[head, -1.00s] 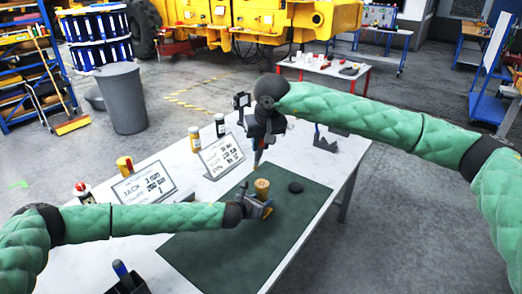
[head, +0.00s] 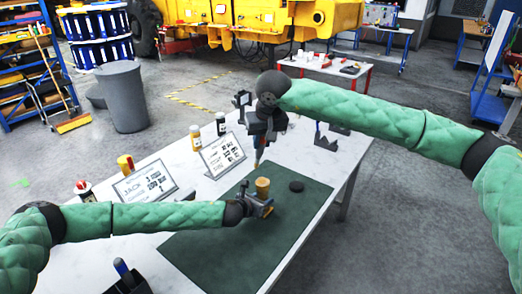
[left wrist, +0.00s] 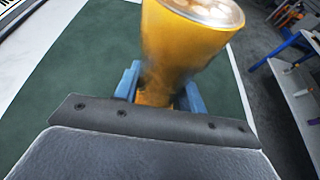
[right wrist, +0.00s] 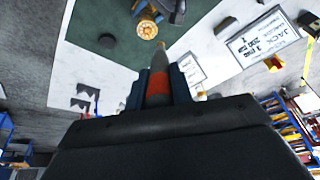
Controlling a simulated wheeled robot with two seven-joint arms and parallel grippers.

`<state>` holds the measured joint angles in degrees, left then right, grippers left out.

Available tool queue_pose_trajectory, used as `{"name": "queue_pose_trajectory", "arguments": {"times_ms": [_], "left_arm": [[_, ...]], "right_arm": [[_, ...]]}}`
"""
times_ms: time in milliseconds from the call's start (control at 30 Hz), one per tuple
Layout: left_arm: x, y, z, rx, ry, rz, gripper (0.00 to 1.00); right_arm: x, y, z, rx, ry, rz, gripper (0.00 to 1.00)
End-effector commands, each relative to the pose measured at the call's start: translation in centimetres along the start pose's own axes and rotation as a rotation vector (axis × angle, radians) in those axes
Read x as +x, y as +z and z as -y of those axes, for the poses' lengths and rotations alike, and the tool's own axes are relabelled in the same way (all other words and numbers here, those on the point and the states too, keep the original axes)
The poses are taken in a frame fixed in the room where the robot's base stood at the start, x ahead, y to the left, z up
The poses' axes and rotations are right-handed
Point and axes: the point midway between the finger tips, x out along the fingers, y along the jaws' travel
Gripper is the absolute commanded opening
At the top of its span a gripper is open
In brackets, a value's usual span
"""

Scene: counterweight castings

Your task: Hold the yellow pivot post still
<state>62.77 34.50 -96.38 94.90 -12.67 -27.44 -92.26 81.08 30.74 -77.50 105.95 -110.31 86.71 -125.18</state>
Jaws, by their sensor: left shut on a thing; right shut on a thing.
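The yellow pivot post (head: 263,184) stands on the green mat (head: 225,245). My left gripper (head: 262,209) is shut on it low down; in the left wrist view the blue fingers (left wrist: 160,92) sit on both sides of the narrow lower part of the post (left wrist: 185,45), which flares to a wide, shiny top. My right gripper (head: 258,146) is shut on a slim pointed tool (right wrist: 159,85) with a red-orange band and grey tip. The tool points down towards the post top (right wrist: 147,30). I cannot tell whether its tip touches the post.
A dark round disc (head: 297,186) lies on the mat right of the post. Two printed cards (head: 221,155), several small bottles and a dark bracket (head: 326,141) stand on the white table. A dark holder (head: 128,280) sits at the near left. The mat's near part is clear.

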Motion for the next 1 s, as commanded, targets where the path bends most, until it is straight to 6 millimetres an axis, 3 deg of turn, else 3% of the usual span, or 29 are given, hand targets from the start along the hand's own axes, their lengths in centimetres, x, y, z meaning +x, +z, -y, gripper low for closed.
{"name": "queue_pose_trajectory", "arguments": {"times_ms": [667, 1000], "left_arm": [[0.0, 0.1, 0.0, 0.000, 0.000, 0.001, 0.00], [0.0, 0.1, 0.0, 0.000, 0.000, 0.001, 0.00]], "right_arm": [[-0.3, 0.5, -0.4, 0.000, 0.000, 0.015, 0.00], [1.4, 1.1, -0.5, 0.000, 0.000, 0.016, 0.00]]}}
